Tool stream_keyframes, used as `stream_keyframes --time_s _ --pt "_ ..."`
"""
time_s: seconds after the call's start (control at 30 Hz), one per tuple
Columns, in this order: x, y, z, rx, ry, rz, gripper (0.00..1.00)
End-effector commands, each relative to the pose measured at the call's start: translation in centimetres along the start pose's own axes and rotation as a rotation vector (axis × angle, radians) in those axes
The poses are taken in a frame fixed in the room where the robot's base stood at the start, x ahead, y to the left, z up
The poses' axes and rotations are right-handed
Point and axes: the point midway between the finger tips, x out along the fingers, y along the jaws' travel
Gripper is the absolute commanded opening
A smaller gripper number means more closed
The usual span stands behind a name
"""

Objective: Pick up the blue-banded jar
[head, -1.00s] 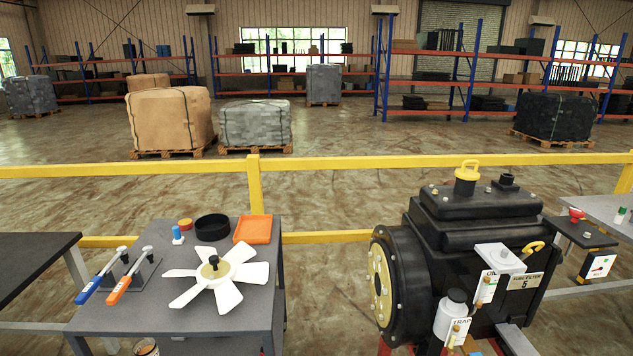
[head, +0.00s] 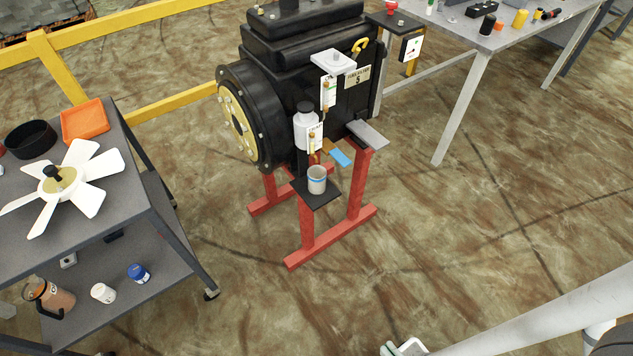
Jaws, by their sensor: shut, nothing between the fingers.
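Part of my pale arm crosses the lower right corner of the head view, well apart from the jar.
The black machine (head: 265,105) rests on a red stand (head: 333,240). A grey cart (head: 150,180) on the left holds a white fan, an orange tray (head: 84,120) and, below, a blue-lidded jar (head: 138,273) and white jar (head: 103,292). Open floor lies in front of the stand.

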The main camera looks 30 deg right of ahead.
Motion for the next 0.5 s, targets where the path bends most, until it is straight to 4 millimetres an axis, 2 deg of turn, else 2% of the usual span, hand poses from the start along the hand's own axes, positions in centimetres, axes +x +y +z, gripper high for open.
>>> stream_keyframes --time_s 0.33,0.5 --pt "0.01 0.0 -0.01 0.0 0.0 0.0 0.0" --pt "0.71 0.1 0.52 0.002 0.01 0.006 0.42"
